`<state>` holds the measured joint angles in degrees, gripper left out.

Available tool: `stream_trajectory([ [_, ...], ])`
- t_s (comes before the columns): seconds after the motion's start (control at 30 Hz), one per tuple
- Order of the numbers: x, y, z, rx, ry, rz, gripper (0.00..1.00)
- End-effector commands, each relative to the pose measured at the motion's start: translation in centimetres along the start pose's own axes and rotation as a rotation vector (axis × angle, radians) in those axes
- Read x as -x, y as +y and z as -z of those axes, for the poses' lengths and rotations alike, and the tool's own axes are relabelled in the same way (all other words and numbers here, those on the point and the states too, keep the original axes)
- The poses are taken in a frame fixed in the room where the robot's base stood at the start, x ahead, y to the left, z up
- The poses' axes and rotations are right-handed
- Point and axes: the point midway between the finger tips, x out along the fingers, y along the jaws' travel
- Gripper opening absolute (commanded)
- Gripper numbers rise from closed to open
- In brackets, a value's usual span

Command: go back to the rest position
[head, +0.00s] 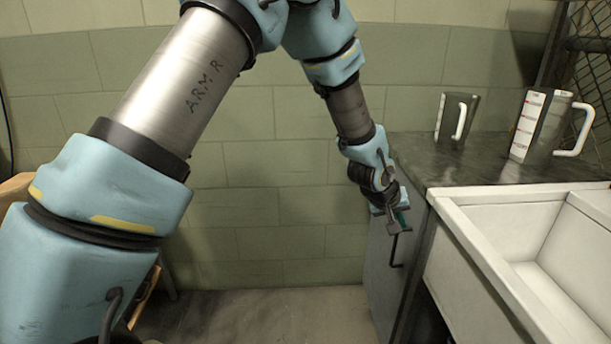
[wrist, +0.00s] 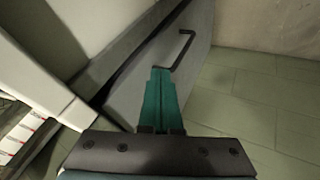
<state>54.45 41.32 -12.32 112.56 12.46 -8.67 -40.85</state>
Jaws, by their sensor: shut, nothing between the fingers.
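My gripper (head: 401,222) hangs at the end of my arm, in front of the grey cabinet under the counter, left of the sink. In the wrist view its teal fingers (wrist: 160,75) are pressed together with nothing between them. Their tips appear beside one end of the dark bar handle (wrist: 186,48) on the cabinet door (wrist: 140,85). I cannot tell whether they touch it. In the head view the handle (head: 395,252) shows just below my gripper.
A white sink (head: 480,250) stands at the right. Two measuring jugs, a small one (head: 452,120) and a larger one (head: 535,128), stand on the dark counter (head: 410,155). A tiled wall (head: 260,190) is behind. The floor (head: 260,315) left of the cabinet is clear.

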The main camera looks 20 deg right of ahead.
Motion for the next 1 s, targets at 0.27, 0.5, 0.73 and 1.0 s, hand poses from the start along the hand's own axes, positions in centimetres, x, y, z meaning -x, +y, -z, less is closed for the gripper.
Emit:
stream_trajectory([
  [0.27, 2.3, -3.0, 1.7, 0.010, 0.011, 0.050, 0.00],
  [0.5, 12.7, -15.1, 5.0, 0.065, 0.010, 0.249, 0.00],
  [0.73, 25.3, -26.1, 2.9, 0.168, -0.043, 0.433, 0.00],
  [1.0, 38.9, -33.4, -5.5, 0.340, -0.147, 0.560, 0.00],
])
